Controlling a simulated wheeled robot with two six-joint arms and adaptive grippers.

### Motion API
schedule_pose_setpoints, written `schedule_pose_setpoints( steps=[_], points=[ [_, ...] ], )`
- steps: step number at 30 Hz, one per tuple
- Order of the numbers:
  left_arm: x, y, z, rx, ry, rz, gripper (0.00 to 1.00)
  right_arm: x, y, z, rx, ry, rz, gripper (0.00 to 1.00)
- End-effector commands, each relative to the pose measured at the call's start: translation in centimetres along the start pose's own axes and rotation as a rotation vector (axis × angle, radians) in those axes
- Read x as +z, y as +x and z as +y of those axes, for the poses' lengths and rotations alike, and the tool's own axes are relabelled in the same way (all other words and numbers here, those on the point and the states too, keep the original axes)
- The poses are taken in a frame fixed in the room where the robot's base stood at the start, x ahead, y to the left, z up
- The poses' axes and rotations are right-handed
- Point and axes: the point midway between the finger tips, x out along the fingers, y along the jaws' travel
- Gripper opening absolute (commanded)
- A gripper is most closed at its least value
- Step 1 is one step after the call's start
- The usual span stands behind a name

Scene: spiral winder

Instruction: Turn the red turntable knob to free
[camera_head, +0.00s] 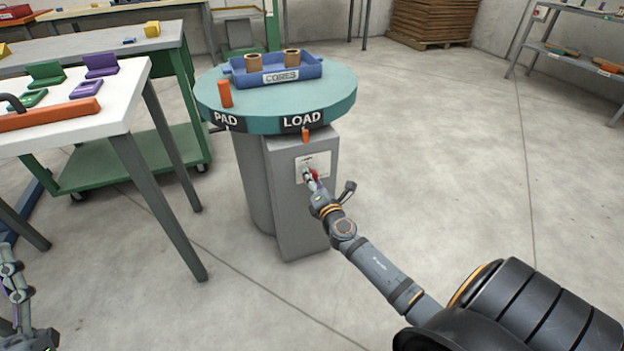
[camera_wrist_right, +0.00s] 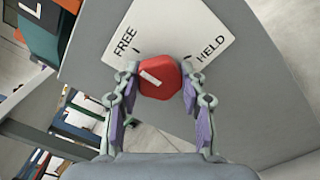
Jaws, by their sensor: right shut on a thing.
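The red knob (camera_wrist_right: 168,82) sits on a white plate (camera_wrist_right: 195,28) marked FREE and HELD. Its white stripe points to the upper left in the right wrist view, toward the FREE side rather than HELD. My right gripper (camera_wrist_right: 160,80) is shut on the knob, one finger on each side. In the head view the right gripper (camera_head: 311,178) reaches the plate on the grey pedestal, and only a little red of the knob (camera_head: 315,174) shows. The teal turntable (camera_head: 260,123) is above, with PAD and LOAD labels.
A blue CORES tray (camera_head: 312,70) with two brown cores and an orange peg (camera_head: 225,94) stand on the turntable. A white table (camera_head: 120,112) is at left, a green cart (camera_head: 130,160) behind it. The floor to the right is clear.

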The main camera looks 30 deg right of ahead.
Motion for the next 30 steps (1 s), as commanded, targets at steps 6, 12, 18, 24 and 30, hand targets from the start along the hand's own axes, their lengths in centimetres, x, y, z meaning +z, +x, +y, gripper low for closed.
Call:
schedule_pose_setpoints(
  steps=[6, 12, 18, 24, 30],
  points=[
    [0.0, 0.0, 0.0, 0.000, 0.000, 0.000, 0.54, -0.1, -0.1, -0.1, -0.002, -0.001, 0.002, 0.60],
    [0.0, 0.0, 0.0, 0.000, 0.000, 0.001, 0.54, 0.0, 0.0, -0.1, -0.001, -0.001, 0.001, 0.65],
    [0.0, 0.0, 0.0, 0.000, -0.001, 0.003, 0.54, -0.1, -0.6, -0.1, -0.001, -0.002, 0.001, 0.65],
    [-0.1, 0.0, 0.0, 0.000, 0.000, 0.003, 0.54, -0.2, -4.8, -0.2, -0.003, -0.002, 0.005, 0.65],
    [0.0, 0.0, 0.0, 0.000, 0.000, 0.002, 0.54, -0.1, -9.4, -0.1, -0.002, -0.002, 0.005, 0.65]
  ],
)
